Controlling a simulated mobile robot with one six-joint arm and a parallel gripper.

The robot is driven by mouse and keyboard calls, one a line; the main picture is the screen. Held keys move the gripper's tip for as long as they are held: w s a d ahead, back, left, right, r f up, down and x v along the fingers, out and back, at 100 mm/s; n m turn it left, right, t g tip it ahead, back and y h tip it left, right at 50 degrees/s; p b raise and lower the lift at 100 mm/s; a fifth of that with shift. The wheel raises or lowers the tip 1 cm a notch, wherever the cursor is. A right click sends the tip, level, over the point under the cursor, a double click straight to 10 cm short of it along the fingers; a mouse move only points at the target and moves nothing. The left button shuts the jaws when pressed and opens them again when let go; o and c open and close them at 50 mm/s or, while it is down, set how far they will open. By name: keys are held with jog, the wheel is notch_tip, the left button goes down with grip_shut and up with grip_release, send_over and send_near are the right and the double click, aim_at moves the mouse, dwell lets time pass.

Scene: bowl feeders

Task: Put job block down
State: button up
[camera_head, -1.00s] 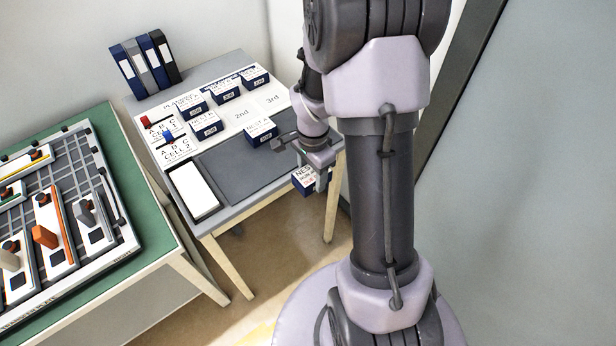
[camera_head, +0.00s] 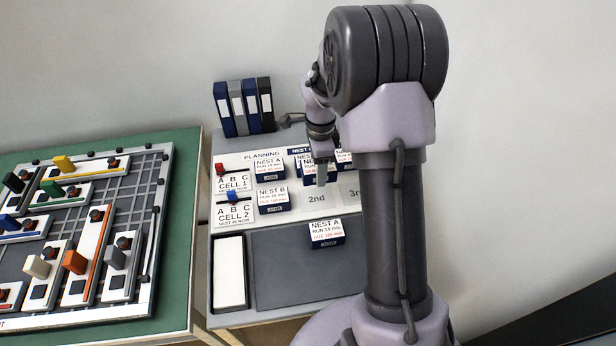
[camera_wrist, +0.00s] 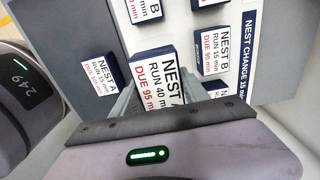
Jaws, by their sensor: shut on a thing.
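My gripper (camera_head: 321,178) is shut on a job block (camera_wrist: 157,72) with a white face reading NEST A, RUN 40 min and a dark blue side. In the head view, my gripper is over the white planning board (camera_head: 290,211), by the "2nd" and "3rd" columns, and the held block is largely mixed in with blocks behind it. I cannot tell whether it touches the board. Other blocks on the board are a NEST A block (camera_head: 269,170) and a NEST B block (camera_head: 272,199). Another NEST A block (camera_head: 325,233) lies on the dark grey mat (camera_head: 290,275).
Several binders (camera_head: 243,107) stand at the table's back. A white tray (camera_head: 229,272) lies at the left of the mat. Red (camera_head: 220,169) and blue (camera_head: 231,196) pegs stand by the cell cards. A green table (camera_head: 183,240) with a fixture plate stands left.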

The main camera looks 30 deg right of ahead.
aim_at(317, 199)
jog(key=f+b, duration=0.2)
jog(key=f, duration=0.3)
jog(key=f+b, duration=0.1)
jog(key=f, duration=0.3)
jog(key=shift+s+a+f+b, duration=0.15)
jog(key=shift+a+f+b, duration=0.05)
jog(key=shift+f+b, duration=0.2)
jog(key=shift+f, duration=0.25)
jog(key=o, duration=1.5)
jog(key=shift+r, duration=0.1)
